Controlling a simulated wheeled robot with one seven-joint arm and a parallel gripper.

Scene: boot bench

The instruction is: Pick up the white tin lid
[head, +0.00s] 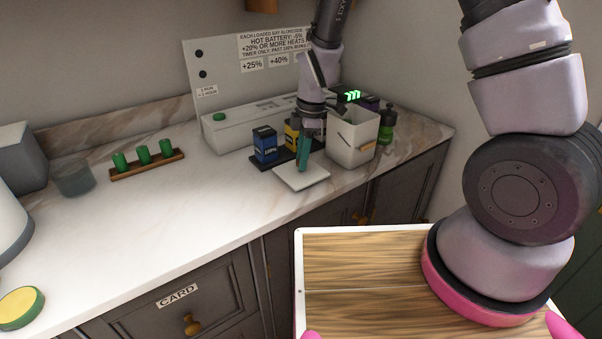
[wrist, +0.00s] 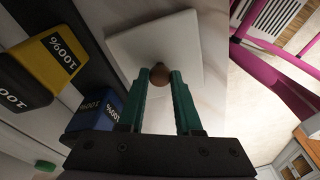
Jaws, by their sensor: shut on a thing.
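The white tin lid (head: 300,178) is a flat square plate near the counter's front edge. In the wrist view, the lid (wrist: 185,40) has a round brown knob (wrist: 159,74) at its middle. My gripper (head: 302,168) reaches down over the lid, and its green fingers are shut on the knob. The fingertips (wrist: 160,78) sit on either side of the knob in the wrist view. I cannot tell whether the lid rests on the counter or hangs just above it. The white tin (head: 352,140) stands just right of and behind the lid.
Blue battery (head: 265,145) and yellow battery (head: 292,134) stand on a dark base left of my gripper. A green bottle (head: 387,124) is beside the tin. A charger (head: 250,122) is behind. A wooden rack (head: 147,165) holds green cylinders. The counter's left middle is clear.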

